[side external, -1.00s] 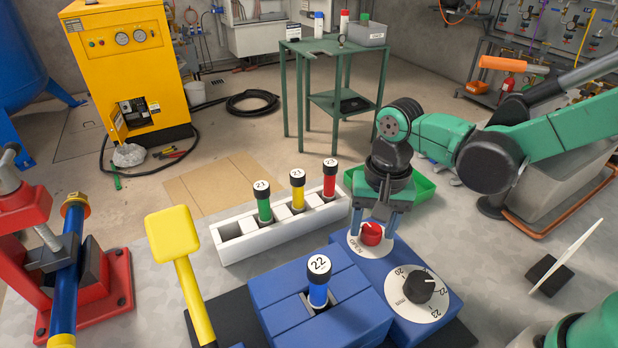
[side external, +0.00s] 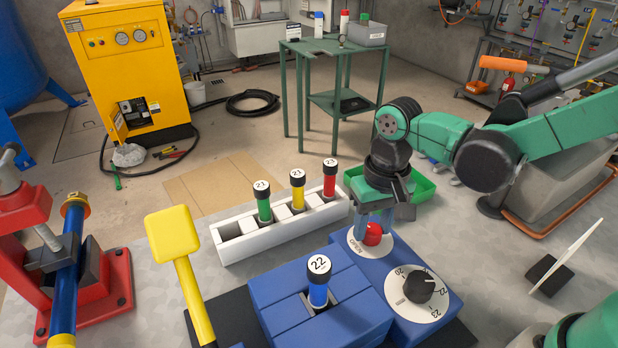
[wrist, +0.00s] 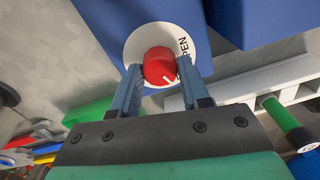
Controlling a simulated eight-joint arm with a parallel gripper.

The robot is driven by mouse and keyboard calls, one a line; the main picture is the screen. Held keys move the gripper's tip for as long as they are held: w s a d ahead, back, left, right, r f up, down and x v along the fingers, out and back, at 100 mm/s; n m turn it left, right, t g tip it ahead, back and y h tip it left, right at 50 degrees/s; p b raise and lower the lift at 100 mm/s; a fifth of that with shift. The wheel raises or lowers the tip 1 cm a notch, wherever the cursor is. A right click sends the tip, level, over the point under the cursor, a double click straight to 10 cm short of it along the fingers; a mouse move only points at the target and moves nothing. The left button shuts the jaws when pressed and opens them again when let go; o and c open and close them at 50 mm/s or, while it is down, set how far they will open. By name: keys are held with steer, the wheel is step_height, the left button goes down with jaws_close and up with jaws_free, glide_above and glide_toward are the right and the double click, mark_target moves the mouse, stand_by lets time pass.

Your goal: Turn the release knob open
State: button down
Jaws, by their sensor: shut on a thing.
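The red release knob (side external: 373,234) sits on a white round plate (side external: 357,243) on top of the blue housing. My gripper (side external: 372,224) points down over it, with its two blue-grey fingers shut on the knob's sides. In the wrist view the red knob (wrist: 159,66) is between the fingertips (wrist: 160,72). A white line on the knob points to the lower right of that picture. The letters "PEN" show on the plate's right side. Part of the plate is hidden by the fingers.
A black dial (side external: 419,286) on a white scale stands in front of the knob. A blue cylinder marked 22 (side external: 318,282) is in the blue block at left. Behind is a white rack (side external: 240,232) with green, yellow and red cylinders. A green bin (side external: 424,188) stands behind my gripper.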

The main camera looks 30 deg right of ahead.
mark_target(372, 227)
steer(key=n, duration=1.3)
steer(key=shift+a, duration=0.1)
steer(key=shift+n, duration=0.3)
stand_by(0.3)
steer(key=shift+c, duration=2.1)
jaws_free()
steer(key=shift+r, duration=0.1)
steer(key=shift+w+r, duration=0.1)
steer(key=shift+r, duration=2.6)
